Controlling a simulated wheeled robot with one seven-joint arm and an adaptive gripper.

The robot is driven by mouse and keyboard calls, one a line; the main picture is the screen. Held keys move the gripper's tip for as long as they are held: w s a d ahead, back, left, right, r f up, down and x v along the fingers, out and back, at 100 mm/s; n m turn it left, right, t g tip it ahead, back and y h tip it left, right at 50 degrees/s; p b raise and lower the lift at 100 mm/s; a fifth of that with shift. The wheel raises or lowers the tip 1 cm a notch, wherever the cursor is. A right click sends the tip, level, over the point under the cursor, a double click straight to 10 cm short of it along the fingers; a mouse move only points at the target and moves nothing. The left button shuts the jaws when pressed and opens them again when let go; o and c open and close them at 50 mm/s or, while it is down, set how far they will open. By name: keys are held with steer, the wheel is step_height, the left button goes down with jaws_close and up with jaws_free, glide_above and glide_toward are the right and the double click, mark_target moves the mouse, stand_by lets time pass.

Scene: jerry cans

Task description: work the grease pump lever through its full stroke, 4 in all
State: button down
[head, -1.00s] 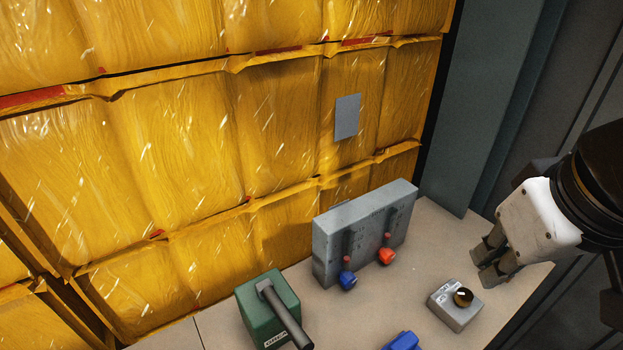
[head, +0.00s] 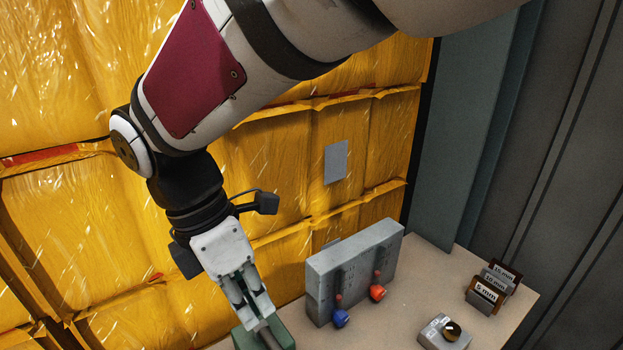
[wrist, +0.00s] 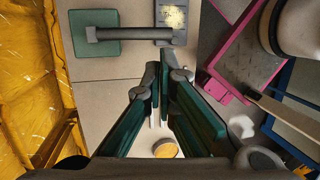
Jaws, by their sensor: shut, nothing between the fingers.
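The grease pump is a green block (head: 285,333) at the bottom edge of the head view, partly cut off and partly behind my gripper. Its grey bar lever (head: 268,338) shows just below the fingers. In the wrist view the green block (wrist: 76,46) is at the upper left, and the lever (wrist: 130,34) lies across the top, reaching right to a dark end knob. My gripper (head: 257,316) points down over the pump in the head view. It is shut and empty. In the wrist view the fingertips (wrist: 158,68) are below the lever in the picture, apart from it.
A grey block (head: 352,268) with a blue knob (head: 341,318) and a red knob (head: 377,292) stands right of the pump. A small box with a dial (head: 445,333) and label cards (head: 488,291) are farther right. A magenta-edged tray (wrist: 245,55) lies right in the wrist view.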

steer(key=shift+f, duration=0.1)
steer(key=p+x, duration=0.1)
steer(key=x, duration=1.3)
steer(key=shift+w, duration=0.1)
